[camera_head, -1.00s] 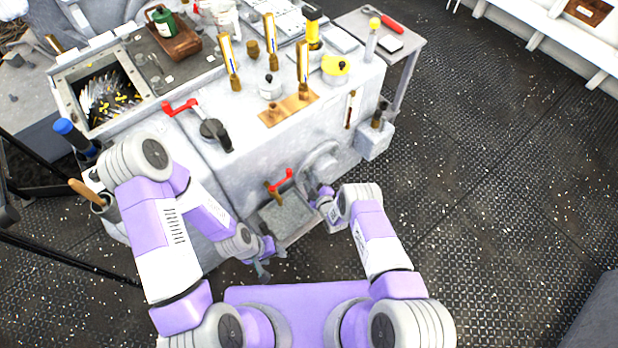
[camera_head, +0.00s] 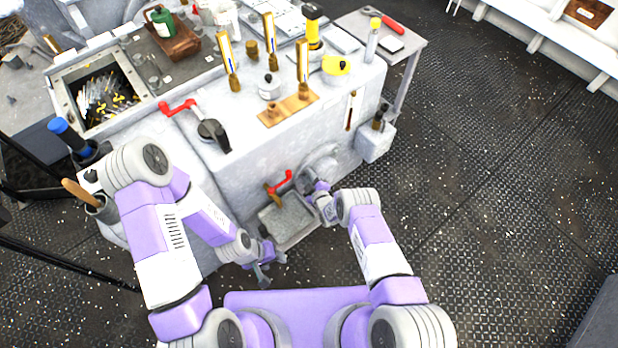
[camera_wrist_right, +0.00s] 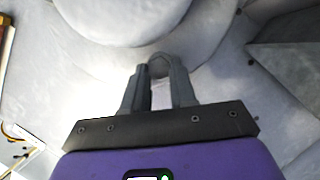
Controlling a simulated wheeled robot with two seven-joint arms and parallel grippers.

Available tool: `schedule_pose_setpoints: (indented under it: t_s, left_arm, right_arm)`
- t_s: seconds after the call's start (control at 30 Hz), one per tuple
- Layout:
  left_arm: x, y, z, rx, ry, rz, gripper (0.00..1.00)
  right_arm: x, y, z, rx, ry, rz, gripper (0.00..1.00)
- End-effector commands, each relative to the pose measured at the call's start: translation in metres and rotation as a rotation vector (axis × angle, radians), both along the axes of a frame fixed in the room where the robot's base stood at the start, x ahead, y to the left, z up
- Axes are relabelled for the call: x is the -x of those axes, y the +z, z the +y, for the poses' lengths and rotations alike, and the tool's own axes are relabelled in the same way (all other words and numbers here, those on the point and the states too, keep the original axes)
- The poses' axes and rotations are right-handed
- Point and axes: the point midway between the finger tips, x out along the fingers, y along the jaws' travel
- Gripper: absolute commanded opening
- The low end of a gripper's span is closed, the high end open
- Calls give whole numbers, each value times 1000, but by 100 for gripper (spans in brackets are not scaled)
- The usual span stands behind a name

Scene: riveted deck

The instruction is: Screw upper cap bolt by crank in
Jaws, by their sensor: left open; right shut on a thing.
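The round grey cap (camera_head: 318,163) is on the front side of the pale machine. It fills the top of the right wrist view (camera_wrist_right: 150,20). My right gripper (camera_head: 314,184) is at its lower edge. In the right wrist view its fingers (camera_wrist_right: 158,72) are shut on a small grey rounded piece (camera_wrist_right: 160,60); I cannot tell whether this is the bolt or the crank. My left gripper (camera_head: 264,274) is open and empty, low in front of the machine. No separate bolt can be made out.
A red-handled valve (camera_head: 281,183) sits left of the cap, above a grey tray (camera_head: 290,217). Another red handle (camera_head: 177,106) is on the machine top, beside an open box (camera_head: 66,98). A side table (camera_head: 412,45) stands behind right. The deck floor at right is clear.

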Motion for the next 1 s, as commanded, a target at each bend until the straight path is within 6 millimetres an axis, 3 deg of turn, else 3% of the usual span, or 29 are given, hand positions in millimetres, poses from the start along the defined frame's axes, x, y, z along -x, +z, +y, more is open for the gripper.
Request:
schedule_pose_setpoints:
  t_s: [0.37,1.0]
  left_arm:
    - [0,0,0,0,0,0,52]
    - [0,0,0,0,0,0,52]
  right_arm:
    - [-1,1,-2,-69,-2,50,0]
    - [-3,3,-6,-420,-2,306,0]
